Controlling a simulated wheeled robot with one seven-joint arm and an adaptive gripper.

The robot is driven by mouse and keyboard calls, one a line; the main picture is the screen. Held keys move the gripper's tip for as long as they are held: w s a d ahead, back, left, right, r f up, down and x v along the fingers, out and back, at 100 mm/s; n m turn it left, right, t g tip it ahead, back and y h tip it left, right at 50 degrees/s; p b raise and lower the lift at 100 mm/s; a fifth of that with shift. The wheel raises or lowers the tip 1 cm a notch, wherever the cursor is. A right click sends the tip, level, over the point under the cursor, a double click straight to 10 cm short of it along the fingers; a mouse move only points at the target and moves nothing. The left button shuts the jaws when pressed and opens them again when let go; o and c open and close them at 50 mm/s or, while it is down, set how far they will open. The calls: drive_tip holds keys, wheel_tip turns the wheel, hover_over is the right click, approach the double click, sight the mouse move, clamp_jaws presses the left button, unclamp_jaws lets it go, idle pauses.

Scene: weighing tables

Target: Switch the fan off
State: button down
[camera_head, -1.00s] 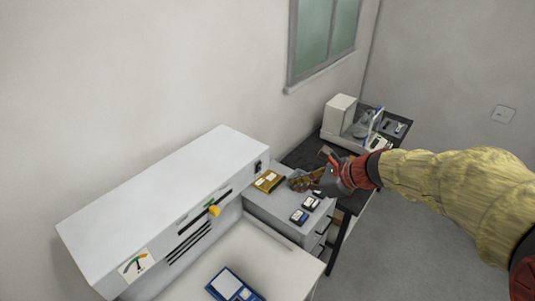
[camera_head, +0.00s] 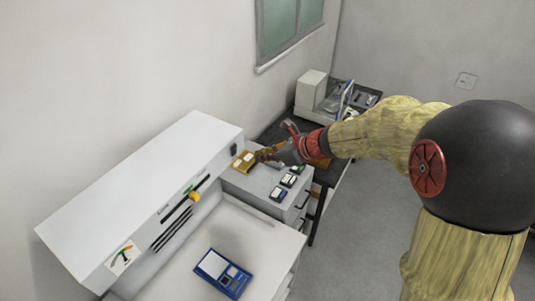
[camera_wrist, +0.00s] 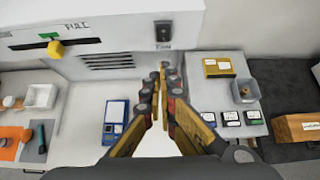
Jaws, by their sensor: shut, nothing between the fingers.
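The fan switch is a small black rocker (camera_wrist: 163,31) above the lettering "FAN", on the front of the white hood (camera_wrist: 115,40). In the head view the switch (camera_head: 234,149) is at the hood's far right end. Which way the rocker is pressed is too small to tell. My gripper (camera_wrist: 163,68) is shut and empty, its fingertips below the switch in the wrist view and apart from it in the picture. In the head view my gripper (camera_head: 259,155) is just right of the hood's end, over the drawer cabinet (camera_head: 250,183).
A yellow slider knob (camera_wrist: 56,49) and vent slots (camera_wrist: 107,61) are on the hood front. A blue balance (camera_head: 222,274) stands on the bench. A yellow box (camera_head: 244,161) and small black boxes (camera_head: 278,194) lie on the cabinet. A dark table (camera_head: 265,136) stands behind.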

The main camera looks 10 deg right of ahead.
sight(234, 150)
drive_tip(key=w+a+f+p, duration=0.2)
drive_tip(key=w+a, duration=0.3)
drive_tip(key=a, duration=0.1)
drive_tip(key=shift+a+f, duration=0.15)
drive_tip(key=shift+f, duration=0.2)
drive_tip(key=shift+s, duration=0.1)
drive_tip(key=shift+w+a+r, duration=0.25)
drive_tip(key=shift+w+a, duration=0.05)
drive_tip(key=shift+a, duration=0.05)
drive_tip(key=shift+r, duration=0.15)
drive_tip(key=shift+r+p, duration=0.5)
drive_tip(key=shift+r, duration=0.2)
drive_tip(key=shift+d, duration=0.15)
